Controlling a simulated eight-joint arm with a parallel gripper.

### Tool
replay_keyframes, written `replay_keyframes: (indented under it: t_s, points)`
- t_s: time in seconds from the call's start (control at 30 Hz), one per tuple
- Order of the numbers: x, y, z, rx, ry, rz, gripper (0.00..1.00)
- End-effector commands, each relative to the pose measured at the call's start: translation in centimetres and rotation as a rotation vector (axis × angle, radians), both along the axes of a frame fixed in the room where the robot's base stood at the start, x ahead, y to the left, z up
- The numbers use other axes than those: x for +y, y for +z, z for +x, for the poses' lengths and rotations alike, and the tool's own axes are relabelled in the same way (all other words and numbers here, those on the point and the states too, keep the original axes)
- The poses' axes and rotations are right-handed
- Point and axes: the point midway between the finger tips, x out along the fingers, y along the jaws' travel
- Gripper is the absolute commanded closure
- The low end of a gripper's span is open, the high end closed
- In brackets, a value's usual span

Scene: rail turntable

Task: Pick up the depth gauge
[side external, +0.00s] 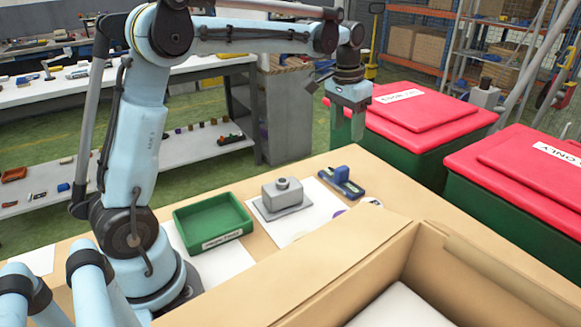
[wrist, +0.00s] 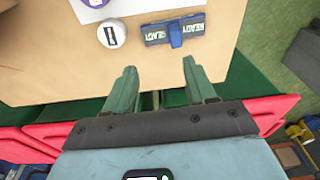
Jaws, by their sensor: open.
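A dark blue piece with a wide flat base and a raised blue block in its middle lies on the tan table; it looks like the depth gauge (side external: 343,180), though I cannot be sure. In the wrist view the same piece (wrist: 175,33) lies beyond my fingertips, with pale lettered labels on both sides of the block. My gripper (side external: 347,133) hangs above and apart from it, over the table's far edge, fingers pointing down. In the wrist view my gripper (wrist: 160,80) is open and empty.
A grey knobbed block (side external: 282,192) and a green tray (side external: 213,221) stand left of the blue piece. A white disc (wrist: 111,33) lies beside it. An open cardboard box (side external: 420,232) fills the front. Red-lidded green bins (side external: 410,112) stand beyond the table edge.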

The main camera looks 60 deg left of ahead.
Motion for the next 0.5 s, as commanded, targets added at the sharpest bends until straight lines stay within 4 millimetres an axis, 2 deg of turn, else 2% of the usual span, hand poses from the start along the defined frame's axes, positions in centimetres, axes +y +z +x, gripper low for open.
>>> replay_keyframes:
  t_s: [0.03,0.2,0.5]
  points:
    - [0.7,-0.6,0.9,0.024,0.004,-0.004,0.45]
    - [2.2,-2.4,2.6,0.089,0.011,-0.016,0.45]
    - [3.1,-4.4,3.4,0.128,0.013,-0.024,0.45]
